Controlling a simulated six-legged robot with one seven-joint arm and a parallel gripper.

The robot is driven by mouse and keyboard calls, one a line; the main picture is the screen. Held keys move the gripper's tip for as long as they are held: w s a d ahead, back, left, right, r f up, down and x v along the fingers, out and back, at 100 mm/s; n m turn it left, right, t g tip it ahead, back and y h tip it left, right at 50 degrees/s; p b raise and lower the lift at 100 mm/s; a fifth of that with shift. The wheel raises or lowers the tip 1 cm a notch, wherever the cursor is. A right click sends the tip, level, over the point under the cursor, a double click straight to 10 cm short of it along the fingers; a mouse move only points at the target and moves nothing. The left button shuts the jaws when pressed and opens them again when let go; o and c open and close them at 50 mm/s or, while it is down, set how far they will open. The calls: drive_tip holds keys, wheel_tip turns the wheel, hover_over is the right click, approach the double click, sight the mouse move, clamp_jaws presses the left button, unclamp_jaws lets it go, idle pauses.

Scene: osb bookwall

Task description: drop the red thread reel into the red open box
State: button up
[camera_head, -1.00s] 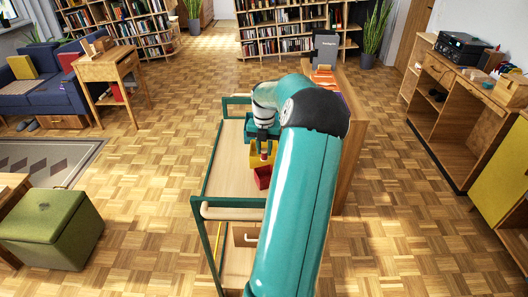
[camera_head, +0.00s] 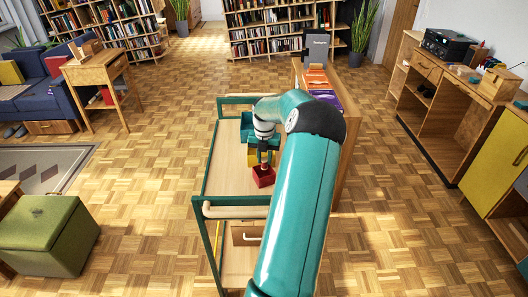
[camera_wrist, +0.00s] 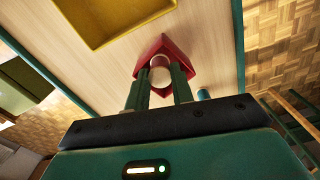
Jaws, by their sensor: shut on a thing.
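The red open box (camera_head: 263,179) stands on the pale top of a green-framed trolley (camera_head: 228,168). It also shows in the wrist view (camera_wrist: 163,43), behind my fingertips. My gripper (camera_head: 265,161) points down just above the red box in the head view. In the wrist view my gripper (camera_wrist: 158,76) is shut on the red thread reel (camera_wrist: 160,75), whose pale round end faces the camera. The reel overlaps the box opening in that view. I cannot tell whether its lower end is inside the box. In the head view the reel is barely distinguishable from the box.
A yellow open box (camera_head: 252,158) is just behind the red box, and a teal box (camera_head: 247,128) is farther back. A wooden counter with books (camera_head: 318,80) stands close on the right. The trolley top left of the boxes is bare.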

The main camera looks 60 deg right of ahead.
sight(264, 160)
drive_tip(key=shift+f, duration=0.3)
drive_tip(key=o, duration=1)
drive_tip(key=shift+o, duration=0.2)
wheel_tip(264, 160, up, 14)
drive_tip(key=shift+a, duration=0.1)
